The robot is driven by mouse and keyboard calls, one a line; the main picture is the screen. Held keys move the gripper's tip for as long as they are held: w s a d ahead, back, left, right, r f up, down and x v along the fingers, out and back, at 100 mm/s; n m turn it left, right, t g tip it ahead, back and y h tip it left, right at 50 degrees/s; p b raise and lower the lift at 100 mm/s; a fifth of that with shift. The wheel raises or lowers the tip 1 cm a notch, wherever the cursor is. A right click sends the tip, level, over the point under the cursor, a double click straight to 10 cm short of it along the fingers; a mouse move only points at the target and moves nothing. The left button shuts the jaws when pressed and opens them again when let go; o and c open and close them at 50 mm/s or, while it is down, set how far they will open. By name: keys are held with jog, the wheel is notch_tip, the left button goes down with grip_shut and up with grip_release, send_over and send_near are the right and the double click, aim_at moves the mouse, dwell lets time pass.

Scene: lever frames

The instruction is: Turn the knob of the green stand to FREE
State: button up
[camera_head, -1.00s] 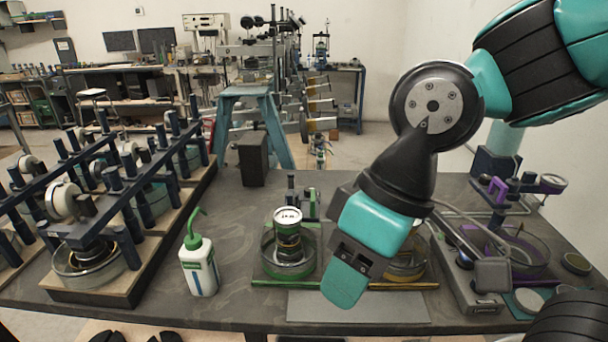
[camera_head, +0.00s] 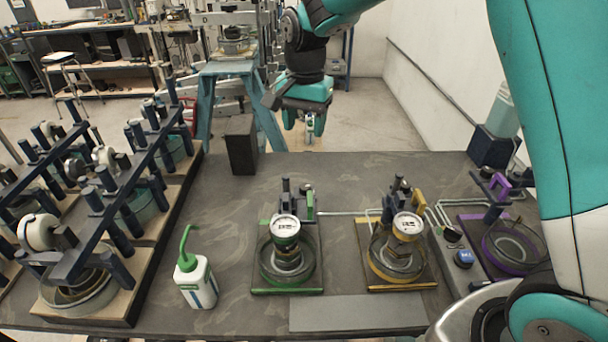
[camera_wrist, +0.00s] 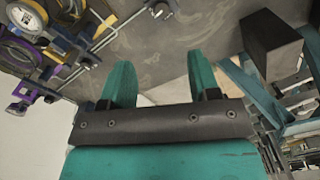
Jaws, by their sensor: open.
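The green stand (camera_head: 288,292) stands near the middle of the table, with a green-edged base, a ring and a round white-faced gauge (camera_head: 285,226) on top. A dark post with a green bracket (camera_head: 309,203) rises behind the gauge. I cannot make out which part is its knob, or any FREE marking. My gripper (camera_head: 302,122) is beyond the table's far edge, well behind the green stand and touching nothing. In the wrist view my gripper (camera_wrist: 162,82) shows two teal fingers spread apart with nothing between them. The green stand is not clearly visible there.
A similar yellow stand (camera_head: 402,286) is right of the green one, and a purple stand (camera_head: 519,277) farther right. A white bottle (camera_head: 196,284) with a green spout is left. A dark block (camera_head: 240,146) stands at the back. A grey plate (camera_head: 358,313) lies in front.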

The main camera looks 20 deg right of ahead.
aim_at(304, 187)
jog(key=shift+m, duration=0.3)
jog(key=f+p, duration=0.1)
jog(key=f, duration=0.5)
jog(key=f+p, duration=0.2)
jog(key=f, duration=0.4)
jog(key=f+p, duration=0.2)
jog(key=f, duration=0.3)
jog(key=shift+w+d+f, duration=0.15)
jog(key=shift+w+f, duration=0.25)
jog(key=shift+c, duration=0.5)
